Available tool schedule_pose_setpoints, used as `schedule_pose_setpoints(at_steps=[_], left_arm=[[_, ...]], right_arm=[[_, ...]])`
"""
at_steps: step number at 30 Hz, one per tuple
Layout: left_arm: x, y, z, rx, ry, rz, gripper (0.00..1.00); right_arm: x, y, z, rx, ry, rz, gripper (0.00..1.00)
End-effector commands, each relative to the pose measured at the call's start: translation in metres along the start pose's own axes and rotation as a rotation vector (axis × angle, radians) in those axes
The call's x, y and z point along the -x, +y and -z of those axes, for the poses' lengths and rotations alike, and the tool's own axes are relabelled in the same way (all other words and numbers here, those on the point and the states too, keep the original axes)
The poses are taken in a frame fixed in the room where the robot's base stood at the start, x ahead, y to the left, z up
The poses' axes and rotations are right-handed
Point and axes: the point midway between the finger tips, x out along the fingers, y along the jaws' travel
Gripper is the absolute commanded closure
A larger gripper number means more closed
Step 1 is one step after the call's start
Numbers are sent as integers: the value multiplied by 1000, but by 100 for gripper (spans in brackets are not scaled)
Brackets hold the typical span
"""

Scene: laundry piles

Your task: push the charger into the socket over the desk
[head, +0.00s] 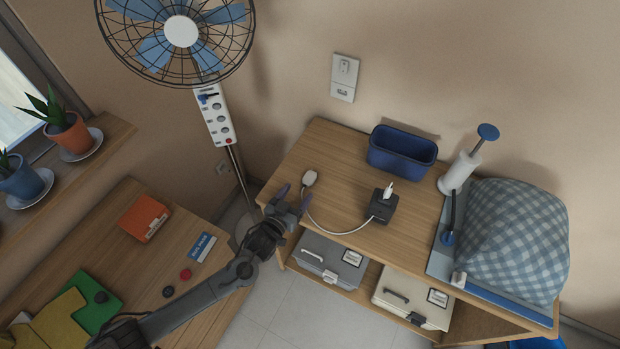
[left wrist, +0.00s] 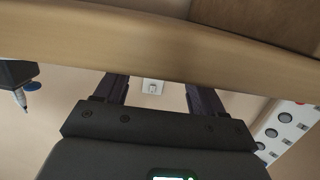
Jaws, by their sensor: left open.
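The charger (head: 381,208) is a small black block with a pale plug part on top, lying on the wooden desk (head: 335,160). The socket (head: 345,77) is a white plate on the wall above the desk. My left gripper (head: 294,198) is open and empty at the desk's left front edge, left of the charger and apart from it. In the left wrist view its open fingers (left wrist: 156,92) are below a wooden edge. My right gripper is not in view.
A blue bin (head: 402,151), a white pump-like dispenser (head: 461,170) and a checked cloth bundle (head: 518,240) occupy the desk's back and right. Boxes sit on the shelf below. The desk's middle is mostly clear.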

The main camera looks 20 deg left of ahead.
Motion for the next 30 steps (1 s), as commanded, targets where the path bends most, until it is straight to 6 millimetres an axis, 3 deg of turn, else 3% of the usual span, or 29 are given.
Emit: schedule_pose_setpoints(at_steps=[8, 18, 28, 30], left_arm=[[-17, 0, 1, -1, 1, 0, 31], [-57, 2, 1, 0, 1, 1, 31], [-61, 2, 2, 0, 0, 0, 31], [-61, 2, 2, 0, 0, 0, 40]], right_arm=[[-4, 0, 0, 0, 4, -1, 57], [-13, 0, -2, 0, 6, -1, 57], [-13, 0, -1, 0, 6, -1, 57], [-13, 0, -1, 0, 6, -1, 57]])
